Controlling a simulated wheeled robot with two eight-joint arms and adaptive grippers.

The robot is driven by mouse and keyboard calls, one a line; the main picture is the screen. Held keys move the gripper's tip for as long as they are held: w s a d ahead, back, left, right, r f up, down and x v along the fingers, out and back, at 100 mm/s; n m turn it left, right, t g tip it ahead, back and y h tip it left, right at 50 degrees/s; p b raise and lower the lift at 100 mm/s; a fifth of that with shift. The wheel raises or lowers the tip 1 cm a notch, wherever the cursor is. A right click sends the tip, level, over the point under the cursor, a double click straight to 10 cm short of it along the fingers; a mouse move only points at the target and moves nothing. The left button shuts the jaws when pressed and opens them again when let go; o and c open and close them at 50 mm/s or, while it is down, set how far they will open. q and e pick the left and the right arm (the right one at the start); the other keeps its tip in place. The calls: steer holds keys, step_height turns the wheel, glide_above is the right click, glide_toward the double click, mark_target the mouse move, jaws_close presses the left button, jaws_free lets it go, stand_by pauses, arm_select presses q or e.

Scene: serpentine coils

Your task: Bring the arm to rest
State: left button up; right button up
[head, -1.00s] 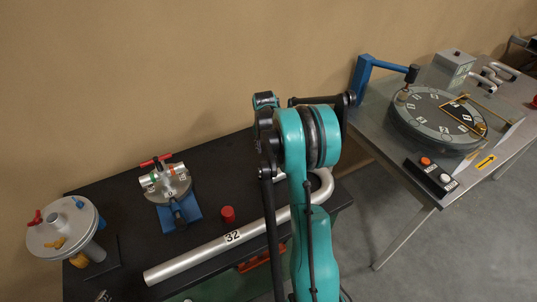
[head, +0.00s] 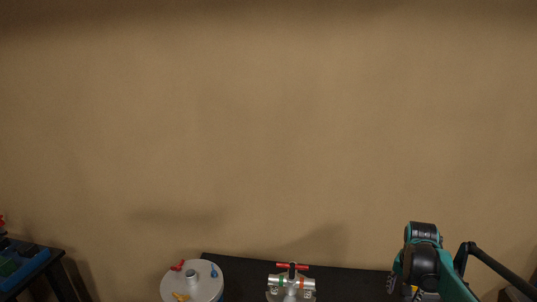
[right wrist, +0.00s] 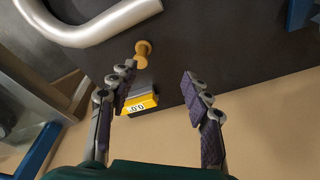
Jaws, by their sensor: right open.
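My right arm (head: 425,262) shows at the lower right of the head view, teal and black, over the right part of the dark table. In the right wrist view my right gripper (right wrist: 158,92) is open, its two dark padded fingers apart with nothing held between them. A brass knob (right wrist: 143,48) and a small box with a yellow display (right wrist: 141,104) lie beyond the left finger. My left gripper is in neither view.
A silver bent tube (right wrist: 95,28) lies at the upper left of the wrist view. Bare wall fills most of that view.

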steer(key=s+a+f+n+t+b, duration=0.1)
steer(key=s+a+n, duration=0.2)
steer(key=s+a, duration=0.2)
steer(key=s+a+f+n+t+y+b, duration=0.1)
steer(key=s+a, duration=0.5)
steer(key=a, duration=0.6)
steer(key=s+a+f+n+t+b, duration=0.1)
steer(key=s+a+n+t+b, duration=0.1)
steer(key=s+a+n, duration=0.4)
steer(key=a+t, duration=0.1)
steer(key=a, duration=0.2)
steer(key=shift+a+f+y, duration=0.15)
steer(key=shift+f+y, duration=0.05)
steer(key=shift+y, duration=0.1)
steer(key=shift+s, duration=0.15)
